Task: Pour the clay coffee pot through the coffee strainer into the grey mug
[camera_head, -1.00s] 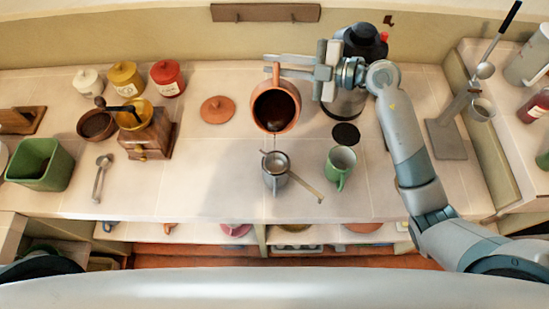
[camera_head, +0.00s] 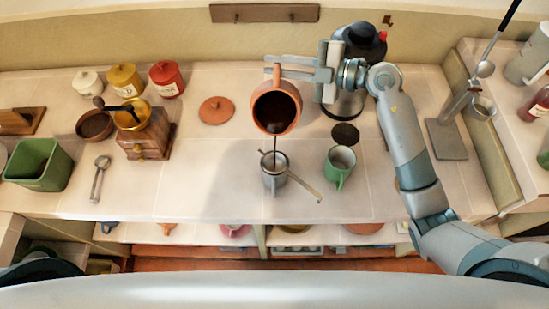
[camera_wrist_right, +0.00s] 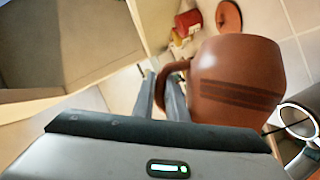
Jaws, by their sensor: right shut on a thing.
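The clay coffee pot (camera_head: 264,112) is tilted above the counter, its open mouth showing dark coffee. My right gripper (camera_head: 280,66) is shut on its handle; the wrist view shows the pot (camera_wrist_right: 236,80) with its handle between the fingers (camera_wrist_right: 168,92). A thin dark stream runs from the pot's lip down to the coffee strainer (camera_head: 273,160). The strainer sits on top of the grey mug (camera_head: 272,184), its handle reaching down to the right. The mug's inside is hidden by the strainer. My left gripper is not in view.
A green mug (camera_head: 339,168) stands just right of the grey mug. The clay lid (camera_head: 216,110) lies left of the pot. A coffee grinder (camera_head: 146,132), spoon (camera_head: 100,178) and green bin (camera_head: 40,165) stand left. A dark-topped coffee machine (camera_head: 364,42) is behind my right gripper.

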